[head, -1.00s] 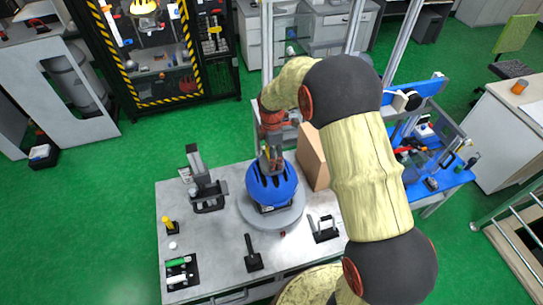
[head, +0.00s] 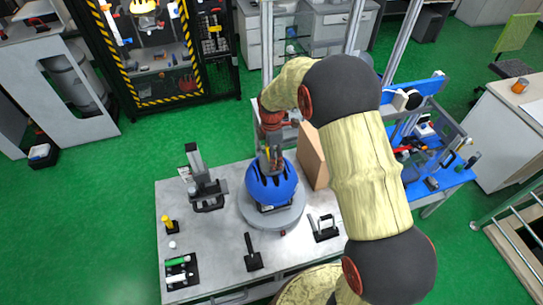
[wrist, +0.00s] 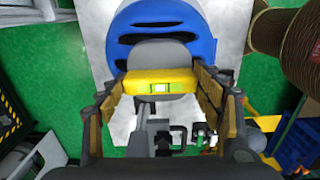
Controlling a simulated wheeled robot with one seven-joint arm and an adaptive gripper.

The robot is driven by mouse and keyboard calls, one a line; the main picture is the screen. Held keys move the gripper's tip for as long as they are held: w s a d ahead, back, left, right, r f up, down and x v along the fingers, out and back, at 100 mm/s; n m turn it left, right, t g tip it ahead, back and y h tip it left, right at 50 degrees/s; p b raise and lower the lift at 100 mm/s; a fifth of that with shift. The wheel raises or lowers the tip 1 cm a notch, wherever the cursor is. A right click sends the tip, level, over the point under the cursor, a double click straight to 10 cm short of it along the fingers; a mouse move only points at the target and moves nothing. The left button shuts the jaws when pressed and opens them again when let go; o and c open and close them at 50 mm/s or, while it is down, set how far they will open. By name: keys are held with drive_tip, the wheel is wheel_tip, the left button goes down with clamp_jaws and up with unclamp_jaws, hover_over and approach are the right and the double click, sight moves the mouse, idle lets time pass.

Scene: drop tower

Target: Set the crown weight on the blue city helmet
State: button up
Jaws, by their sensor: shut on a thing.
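The blue city helmet (head: 271,190) sits on a round grey turntable (head: 291,220) on the workbench. It also shows in the wrist view (wrist: 207,24), with dark vents. My gripper (head: 270,165) is directly over the helmet's top, pointing down. In the wrist view my gripper (wrist: 160,88) is shut on the crown weight (wrist: 160,55), a grey rounded disc with a yellow bar across it and a small level vial. The weight lies over the helmet's crown in that view. Whether it touches the shell cannot be told; my fingers hide most of it in the head view.
The workbench (head: 215,240) also holds a grey upright stand (head: 199,180), a black-handled tool (head: 251,252) and a small black holder (head: 323,228). A brown box (head: 312,155) stands close behind the helmet at right. Metal uprights rise behind the bench.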

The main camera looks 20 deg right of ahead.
drive_tip(key=shift+w+f, duration=0.1)
drive_tip(key=o, duration=1.7)
drive_tip(key=shift+c, duration=0.2)
drive_tip(key=o, duration=0.4)
drive_tip(key=shift+c, duration=0.2)
drive_tip(key=shift+o, duration=0.7)
drive_tip(key=shift+s+f, duration=0.15)
drive_tip(key=shift+s, duration=0.05)
wheel_tip(320, 180, up, 12)
drive_tip(key=shift+w, duration=0.1)
